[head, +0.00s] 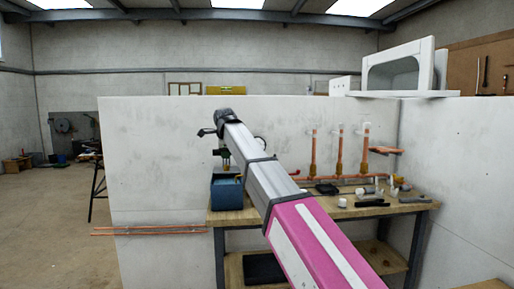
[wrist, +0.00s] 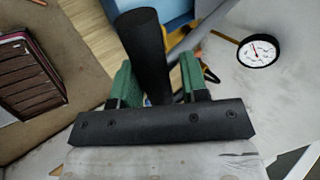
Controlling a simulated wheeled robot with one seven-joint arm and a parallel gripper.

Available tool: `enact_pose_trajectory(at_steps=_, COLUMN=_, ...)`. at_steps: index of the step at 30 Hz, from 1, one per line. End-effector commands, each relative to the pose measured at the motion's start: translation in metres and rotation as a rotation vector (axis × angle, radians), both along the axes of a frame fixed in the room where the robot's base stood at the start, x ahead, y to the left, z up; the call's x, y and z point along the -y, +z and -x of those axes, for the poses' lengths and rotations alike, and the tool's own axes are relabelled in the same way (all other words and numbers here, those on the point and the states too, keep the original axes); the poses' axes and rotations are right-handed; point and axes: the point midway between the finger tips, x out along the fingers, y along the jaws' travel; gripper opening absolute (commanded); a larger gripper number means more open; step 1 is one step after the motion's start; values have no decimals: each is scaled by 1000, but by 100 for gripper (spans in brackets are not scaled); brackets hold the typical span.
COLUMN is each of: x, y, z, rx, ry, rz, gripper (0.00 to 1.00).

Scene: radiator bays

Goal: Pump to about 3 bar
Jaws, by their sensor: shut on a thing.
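The blue pump tank (head: 227,193) stands on the left end of the wooden bench; part of it also shows at the top of the wrist view (wrist: 189,8). The pump's black handle (wrist: 147,50) rises between the green finger pads of my gripper (wrist: 155,78), which is shut on it. The round pressure gauge (wrist: 258,51), with a white face and black rim, is to the right of the handle. Its dial is small and turned, so I cannot read the value. In the head view my arm hides part of the bench behind it.
Copper pipes (head: 339,152) stand upright along the back of the bench (head: 400,207). Small fittings and dark tools lie on its right half. More copper pipes (head: 150,232) lie low along the wall at left.

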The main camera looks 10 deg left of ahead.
Motion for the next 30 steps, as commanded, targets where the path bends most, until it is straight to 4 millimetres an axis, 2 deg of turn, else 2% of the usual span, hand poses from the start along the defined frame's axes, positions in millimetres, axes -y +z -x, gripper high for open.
enact_pose_trajectory(at_steps=12, x=2, y=-28, z=7, rx=84, ry=0, rz=-20, gripper=20)
enact_pose_trajectory(at_steps=25, x=2, y=-30, z=7, rx=96, ry=-1, rz=-22, gripper=20)
enact_pose_trajectory(at_steps=30, x=3, y=-39, z=9, rx=121, ry=-1, rz=-27, gripper=20)
